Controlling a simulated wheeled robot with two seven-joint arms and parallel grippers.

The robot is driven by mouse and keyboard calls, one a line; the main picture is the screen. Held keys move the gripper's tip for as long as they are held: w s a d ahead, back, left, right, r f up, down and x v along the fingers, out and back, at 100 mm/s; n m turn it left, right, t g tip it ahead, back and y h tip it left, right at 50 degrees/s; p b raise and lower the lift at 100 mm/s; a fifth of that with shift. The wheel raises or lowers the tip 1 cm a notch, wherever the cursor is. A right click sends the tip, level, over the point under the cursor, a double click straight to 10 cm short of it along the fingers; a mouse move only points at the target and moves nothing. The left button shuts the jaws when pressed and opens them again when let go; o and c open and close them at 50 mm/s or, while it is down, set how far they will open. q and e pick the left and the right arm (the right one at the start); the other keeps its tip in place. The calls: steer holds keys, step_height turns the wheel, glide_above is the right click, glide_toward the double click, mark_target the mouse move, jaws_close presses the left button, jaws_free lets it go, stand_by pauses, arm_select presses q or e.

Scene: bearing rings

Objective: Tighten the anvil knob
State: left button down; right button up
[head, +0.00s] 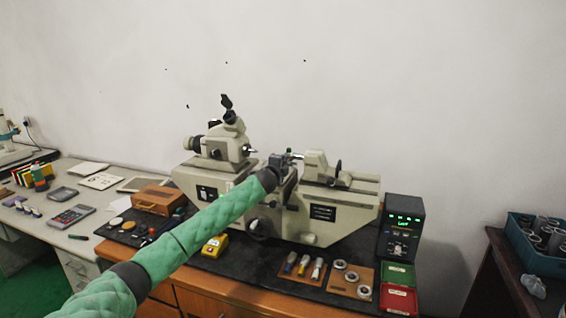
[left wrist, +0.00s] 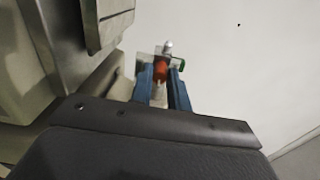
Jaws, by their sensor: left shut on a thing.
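The beige measuring machine (head: 325,215) stands on the black-topped bench. My left gripper (head: 287,158) is at the middle of the machine, left of its tailstock (head: 316,162). In the left wrist view, the two blue fingers of my left gripper (left wrist: 161,90) are shut on a small orange-red part (left wrist: 160,71). I cannot tell for sure whether this part is the anvil knob. A silver pin (left wrist: 168,47) and a green tip (left wrist: 183,65) show just beyond the fingers. In the head view the gripped part is too small to make out. My right gripper is not in view.
A dark handwheel (head: 338,170) sits right of the tailstock. An eyepiece head (head: 232,117) rises at the machine's left. Bearing rings on a wooden board (head: 345,292), a display box (head: 401,228) and a red tray (head: 398,300) lie in front and right.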

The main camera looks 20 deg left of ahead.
arm_select(q)
steer(key=shift+m, duration=1.1)
steer(key=shift+f, duration=0.1)
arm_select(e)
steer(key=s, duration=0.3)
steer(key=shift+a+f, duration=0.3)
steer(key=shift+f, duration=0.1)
